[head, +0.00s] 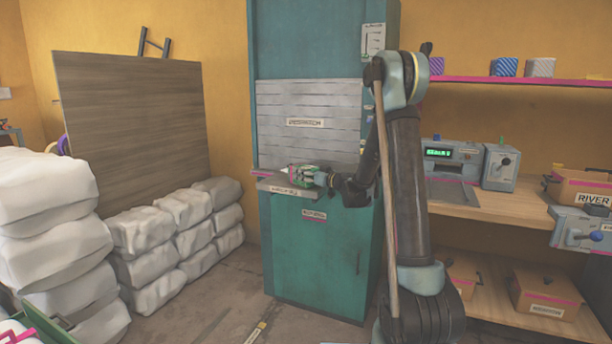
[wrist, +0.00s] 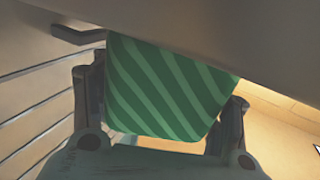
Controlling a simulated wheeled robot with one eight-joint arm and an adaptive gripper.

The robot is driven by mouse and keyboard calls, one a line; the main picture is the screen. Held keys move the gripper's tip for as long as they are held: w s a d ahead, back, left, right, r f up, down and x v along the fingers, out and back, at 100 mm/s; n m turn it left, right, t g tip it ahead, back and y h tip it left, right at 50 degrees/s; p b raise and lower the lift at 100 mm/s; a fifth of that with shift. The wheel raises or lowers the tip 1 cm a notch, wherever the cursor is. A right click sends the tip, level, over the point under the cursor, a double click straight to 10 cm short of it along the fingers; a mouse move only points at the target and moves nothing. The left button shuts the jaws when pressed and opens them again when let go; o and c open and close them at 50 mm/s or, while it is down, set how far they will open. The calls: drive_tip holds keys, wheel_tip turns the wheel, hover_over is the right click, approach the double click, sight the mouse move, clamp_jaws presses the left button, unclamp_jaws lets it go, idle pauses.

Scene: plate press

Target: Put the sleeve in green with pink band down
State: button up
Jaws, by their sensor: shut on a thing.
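The green sleeve shows in the wrist view (wrist: 165,88) as a block with light and dark green diagonal stripes. No pink band is visible on this face. My gripper (wrist: 160,112) is shut on it, one finger on each side. In the head view, my gripper (head: 309,176) and the small green sleeve (head: 294,172) are over the grey ledge (head: 284,189) at the front of the teal cabinet. My fingers partly cover the sleeve there. I cannot tell whether the sleeve touches the ledge.
A grey slatted shutter (head: 311,110) on the teal cabinet (head: 322,255) rises behind the ledge. White bales (head: 160,230) are stacked at the left. A wooden bench (head: 510,210) with a machine (head: 452,160) and boxes stands at the right. Some floor is clear before the cabinet.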

drive_tip(key=o, duration=1.2)
